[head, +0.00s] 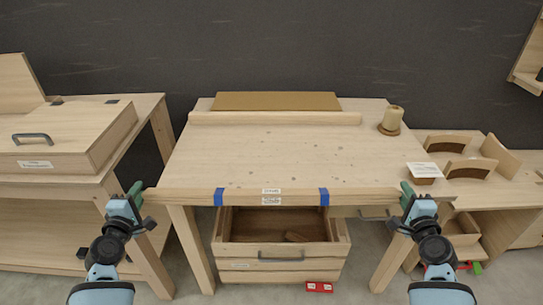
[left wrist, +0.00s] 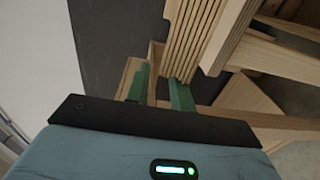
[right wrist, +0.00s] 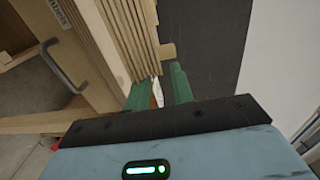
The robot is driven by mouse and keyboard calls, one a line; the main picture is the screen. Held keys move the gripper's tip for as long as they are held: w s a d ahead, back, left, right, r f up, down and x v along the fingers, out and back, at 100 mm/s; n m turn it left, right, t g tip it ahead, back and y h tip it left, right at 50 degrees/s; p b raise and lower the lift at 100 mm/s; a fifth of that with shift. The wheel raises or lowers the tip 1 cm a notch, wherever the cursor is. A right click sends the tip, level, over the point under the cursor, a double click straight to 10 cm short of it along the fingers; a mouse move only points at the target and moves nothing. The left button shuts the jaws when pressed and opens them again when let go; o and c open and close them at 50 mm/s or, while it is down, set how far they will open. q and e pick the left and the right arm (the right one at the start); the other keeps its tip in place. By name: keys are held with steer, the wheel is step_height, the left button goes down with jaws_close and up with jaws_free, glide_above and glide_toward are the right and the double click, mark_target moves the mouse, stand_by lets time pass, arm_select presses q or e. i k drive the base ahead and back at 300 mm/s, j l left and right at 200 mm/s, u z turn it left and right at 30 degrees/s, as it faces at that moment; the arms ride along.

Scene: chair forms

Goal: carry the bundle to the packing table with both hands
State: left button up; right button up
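The bundle (head: 300,196) is a long pale wooden bar with blue bands and white labels at its middle. It lies left to right along the front edge of the large table (head: 280,160); I cannot tell whether it rests on it. Its ridged strips show in the left wrist view (left wrist: 196,40) and right wrist view (right wrist: 130,35). My left gripper (head: 136,192) is at its left end, my right gripper (head: 407,192) at its right end. In both wrist views the green fingers stand apart with an unfilled gap. Which table is the packing table is unclear.
A spool (head: 391,121) and a white-topped small box (head: 424,169) stand at right. A handled wooden case (head: 70,150) lies on the left bench. Floor shows in front.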

mark_target(272, 153)
steer(key=i, duration=1)
